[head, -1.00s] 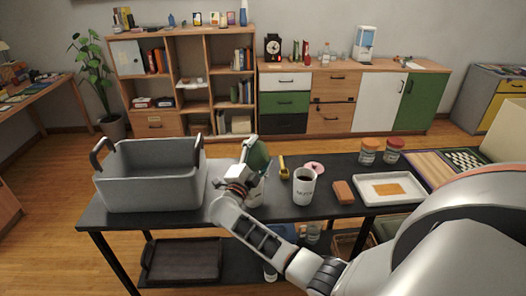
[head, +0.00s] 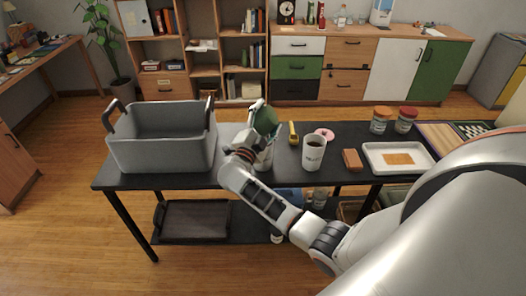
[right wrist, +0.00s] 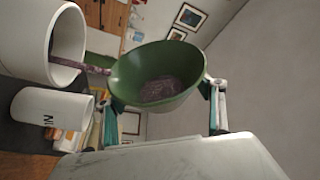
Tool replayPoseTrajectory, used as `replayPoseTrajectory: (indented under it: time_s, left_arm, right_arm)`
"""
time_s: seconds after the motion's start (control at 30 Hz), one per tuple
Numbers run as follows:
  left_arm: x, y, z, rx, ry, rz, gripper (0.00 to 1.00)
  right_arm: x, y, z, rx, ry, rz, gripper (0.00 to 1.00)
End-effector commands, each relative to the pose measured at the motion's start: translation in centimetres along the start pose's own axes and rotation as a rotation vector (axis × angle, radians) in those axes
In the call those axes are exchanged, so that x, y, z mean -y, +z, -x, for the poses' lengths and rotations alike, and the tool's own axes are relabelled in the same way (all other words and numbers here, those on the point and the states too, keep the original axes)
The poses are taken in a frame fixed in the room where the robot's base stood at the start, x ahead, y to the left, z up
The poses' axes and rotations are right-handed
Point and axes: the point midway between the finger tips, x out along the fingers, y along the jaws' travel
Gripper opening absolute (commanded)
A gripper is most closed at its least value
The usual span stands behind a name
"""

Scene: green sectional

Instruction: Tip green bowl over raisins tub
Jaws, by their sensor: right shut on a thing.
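My right gripper (head: 261,119) is shut on the green bowl (head: 267,121), above a white tub (head: 265,158) on the black table. In the right wrist view the bowl (right wrist: 188,59) sits between the fingertips (right wrist: 160,97), with dark brownish-purple contents inside. The bowl is tilted, and a dark stream (right wrist: 96,70) runs from its rim into the white tub (right wrist: 32,35). A second white tub (head: 313,155) with lettering and dark contents stands to the right; a lettered white tub (right wrist: 48,115) shows in the wrist view. My left gripper is out of view.
A grey bin (head: 165,150) with dark handles stands at the table's left.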

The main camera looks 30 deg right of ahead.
Motion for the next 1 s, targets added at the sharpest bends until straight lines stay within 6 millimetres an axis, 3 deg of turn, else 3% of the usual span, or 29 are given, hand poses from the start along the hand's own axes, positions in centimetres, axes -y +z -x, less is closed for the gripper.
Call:
replayPoseTrajectory:
  time_s: [0.33,0.6,0.87,1.0]
  left_arm:
    - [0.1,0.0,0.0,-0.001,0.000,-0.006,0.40]
    - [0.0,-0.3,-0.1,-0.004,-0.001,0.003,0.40]
    - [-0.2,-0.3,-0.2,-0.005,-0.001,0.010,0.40]
    - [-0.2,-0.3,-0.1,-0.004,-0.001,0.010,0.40]
  right_arm:
    - [0.1,-0.1,-0.1,-0.002,0.001,-0.008,0.30]
    - [-0.3,-2.0,-0.7,-0.002,0.088,-0.279,0.30]
    - [-0.3,-2.1,-0.7,-0.001,0.092,-0.295,0.30]
    - [-0.1,-3.3,-1.1,-0.003,0.134,-0.428,0.30]
